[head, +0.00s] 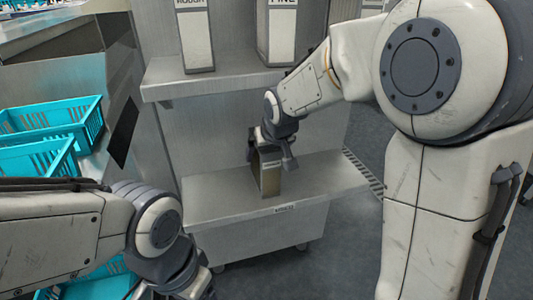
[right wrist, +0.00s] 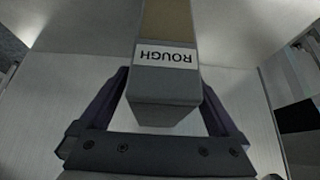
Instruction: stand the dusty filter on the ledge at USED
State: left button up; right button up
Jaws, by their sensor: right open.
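The dusty filter (head: 270,180), a box with a brownish face, stands upright on the lower ledge (head: 225,200), above the front-edge label that appears to read USED (head: 285,208). In the right wrist view the filter (right wrist: 165,85) carries a ROUGH label, upside down in that picture. My right gripper (head: 269,152) is at the filter's upper end, with its jaws open. In the right wrist view its fingers (right wrist: 165,100) lie on either side of the filter. Contact at the fingers is hard to judge. My left arm enters at lower left; its fingers are out of frame.
Two pale filters stand on the upper shelf (head: 225,82), labelled ROUGH (head: 197,40) and FINE (head: 280,35). Teal crates (head: 60,118) are at the left. The lower ledge is clear on both sides of the dusty filter.

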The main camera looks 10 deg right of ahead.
jog(key=p+v, duration=0.3)
jog(key=v, duration=0.9)
jog(key=s+a+f+n+g, duration=0.2)
jog(key=s+a+f, duration=0.15)
jog(key=s, duration=0.45)
jog(key=s+a+f+n+g, duration=0.2)
jog(key=s+f, duration=0.2)
jog(key=s, duration=0.5)
jog(key=s+a+f+n+g, duration=0.3)
jog(key=s+f, duration=0.1)
jog(key=s, duration=0.4)
notch_tip(320, 180, up, 22)
jog(key=p, duration=2.2)
jog(key=shift+a+r+m+y, duration=0.15)
jog(key=shift+a+m+y, duration=0.05)
jog(key=shift+m+y, duration=0.1)
